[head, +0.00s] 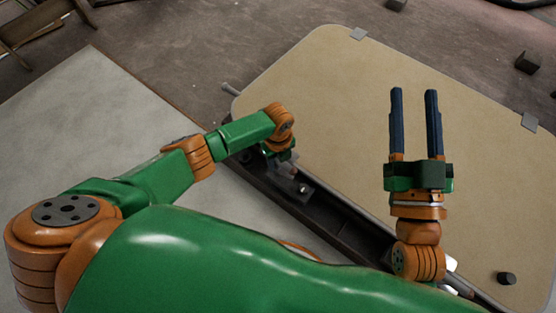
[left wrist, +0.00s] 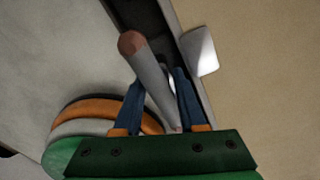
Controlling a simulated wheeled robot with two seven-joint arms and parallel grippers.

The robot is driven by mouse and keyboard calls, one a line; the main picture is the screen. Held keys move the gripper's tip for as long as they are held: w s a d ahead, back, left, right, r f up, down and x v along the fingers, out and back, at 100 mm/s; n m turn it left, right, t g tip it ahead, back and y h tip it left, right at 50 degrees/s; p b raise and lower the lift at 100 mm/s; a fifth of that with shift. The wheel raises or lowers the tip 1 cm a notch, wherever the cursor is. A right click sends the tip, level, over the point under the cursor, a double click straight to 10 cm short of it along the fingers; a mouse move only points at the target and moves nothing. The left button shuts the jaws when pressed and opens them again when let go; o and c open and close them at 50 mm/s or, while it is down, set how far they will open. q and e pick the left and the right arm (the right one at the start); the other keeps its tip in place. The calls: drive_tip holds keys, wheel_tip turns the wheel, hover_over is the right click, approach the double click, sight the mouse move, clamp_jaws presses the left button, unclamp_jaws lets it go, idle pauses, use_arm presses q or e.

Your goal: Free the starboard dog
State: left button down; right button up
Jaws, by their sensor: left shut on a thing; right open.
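A dog lever (left wrist: 152,76), a grey rod with a reddish-brown end, runs between the fingers of my left gripper (left wrist: 157,84) in the left wrist view. The fingers are shut on it. A shiny metal plate (left wrist: 201,52) lies beside it on the edge of the beige hatch lid (left wrist: 268,75). In the head view my left gripper (head: 287,160) is at the near left edge of the hatch lid (head: 320,100), and my wrist hides much of the lever. My right gripper (head: 412,92) is open and empty above the lid. The pictures do not show which dog is starboard.
A dark frame (head: 335,215) runs along the lid's near edge, with a small round fitting (head: 303,189). A pale metal piece (head: 450,264) shows beside my right wrist. A black knob (head: 507,278) stands on the lid at right.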

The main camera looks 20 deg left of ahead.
idle(0.3)
use_arm(q)
drive_tip(key=c, duration=0.5)
unclamp_jaws()
drive_tip(key=shift+r+p, duration=0.65)
drive_tip(key=shift+r, duration=0.15)
drive_tip(key=shift+r+p, duration=0.6)
drive_tip(key=shift+r, duration=0.3)
use_arm(e)
wheel_tip(320, 180, down, 14)
drive_tip(key=s+d+g+h, duration=0.1)
drive_tip(key=d+g+h, duration=0.15)
drive_tip(key=g, duration=0.55)
use_arm(q)
wheel_tip(320, 180, up, 2)
drive_tip(key=shift+p, duration=0.65)
drive_tip(key=shift+r+p, duration=0.5)
drive_tip(key=shift+r, duration=0.35)
use_arm(e)
drive_tip(key=s+d+f+m+g+h, duration=0.1)
drive_tip(key=s+d+f+g+h, duration=0.1)
drive_tip(key=s+f+g, duration=0.7)
drive_tip(key=s+d+f, duration=0.1)
drive_tip(key=s, duration=0.3)
drive_tip(key=shift+s+d+g+h, duration=0.3)
drive_tip(key=shift+h, duration=0.05)
